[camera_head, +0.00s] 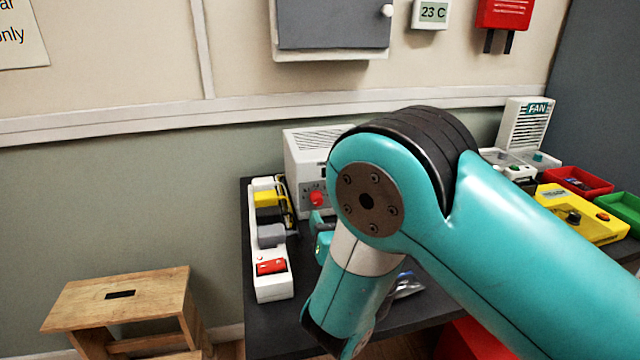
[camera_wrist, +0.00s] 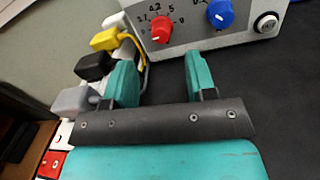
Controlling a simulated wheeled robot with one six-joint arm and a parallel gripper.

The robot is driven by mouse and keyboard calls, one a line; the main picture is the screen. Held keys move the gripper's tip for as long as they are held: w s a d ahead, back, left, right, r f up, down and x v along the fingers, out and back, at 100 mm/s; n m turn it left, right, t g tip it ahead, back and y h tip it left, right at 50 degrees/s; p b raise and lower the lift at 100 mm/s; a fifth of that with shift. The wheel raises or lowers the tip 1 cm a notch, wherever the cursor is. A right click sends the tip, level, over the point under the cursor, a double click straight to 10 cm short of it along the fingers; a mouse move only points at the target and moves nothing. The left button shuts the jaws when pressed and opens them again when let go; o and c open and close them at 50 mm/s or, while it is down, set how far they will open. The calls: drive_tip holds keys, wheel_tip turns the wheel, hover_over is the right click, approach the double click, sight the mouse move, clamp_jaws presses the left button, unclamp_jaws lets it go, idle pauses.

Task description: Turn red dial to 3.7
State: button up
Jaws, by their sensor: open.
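The red dial (camera_wrist: 161,30) is on the front of a light grey box (camera_wrist: 190,38) at the top of the wrist view. A scale with numbers is printed around it; I read 4.2 above it and what looks like 3.7 at its left. The dial also shows in the head view (camera_head: 317,198), left of my arm. My gripper (camera_wrist: 158,80) is open and empty. Its two teal fingers point toward the box, apart from the dial. In the head view my arm hides part of the box.
A blue knob (camera_wrist: 220,13) and a round button (camera_wrist: 266,22) sit right of the red dial. A white power strip (camera_head: 272,290) with yellow, black and grey plugs lies left of the box. The dark tabletop (camera_wrist: 285,90) at right is clear.

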drive_tip(key=p, duration=0.1)
drive_tip(key=w+p, duration=0.1)
drive_tip(key=shift+w+a+r+p, duration=0.1)
drive_tip(key=shift+r+p, duration=0.2)
drive_tip(key=p+x, duration=0.2)
drive_tip(key=p, duration=0.2)
drive_tip(key=shift+w, duration=0.15)
drive_tip(key=shift+f+p+x, duration=0.2)
drive_tip(key=shift+p+x, duration=0.05)
drive_tip(key=shift+x, duration=0.55)
drive_tip(key=shift+f+p+x, duration=0.15)
drive_tip(key=shift+p+x, duration=0.05)
drive_tip(key=shift+x, duration=0.65)
drive_tip(key=shift+a, duration=0.1)
drive_tip(key=c, duration=0.9)
